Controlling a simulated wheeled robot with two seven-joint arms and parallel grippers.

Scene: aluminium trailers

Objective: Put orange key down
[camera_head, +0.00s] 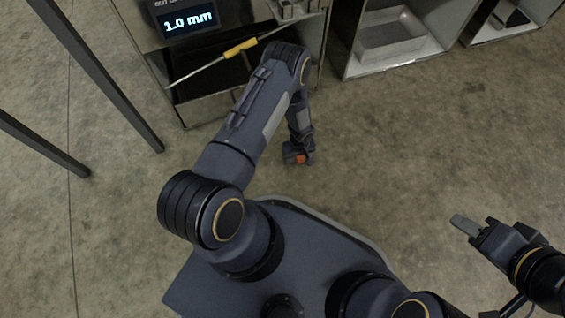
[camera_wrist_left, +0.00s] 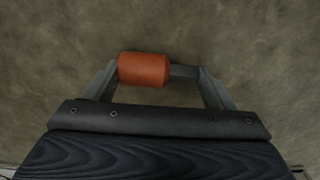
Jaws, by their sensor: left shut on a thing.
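The orange key (camera_wrist_left: 144,69) shows in the left wrist view as a short orange cylinder lying across the space between the fingertips. My left gripper (camera_wrist_left: 155,72) is shut on it. In the head view the left gripper (camera_head: 299,158) hangs over the floor in front of the trailers, with a small patch of the orange key (camera_head: 299,160) showing at its end. The rest of the key is hidden there. My right gripper (camera_head: 466,226) is at the right over bare floor, well apart from the key. Its finger opening is not clear from this angle.
An open metal trailer (camera_head: 208,108) stands at the top left, with a display reading 1.0 mm (camera_head: 188,21) and a yellow-handled rod (camera_head: 240,48). Another trailer holds a grey bin (camera_head: 392,40). Dark posts (camera_head: 100,75) stand at the left. The concrete floor (camera_head: 410,140) at centre right is clear.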

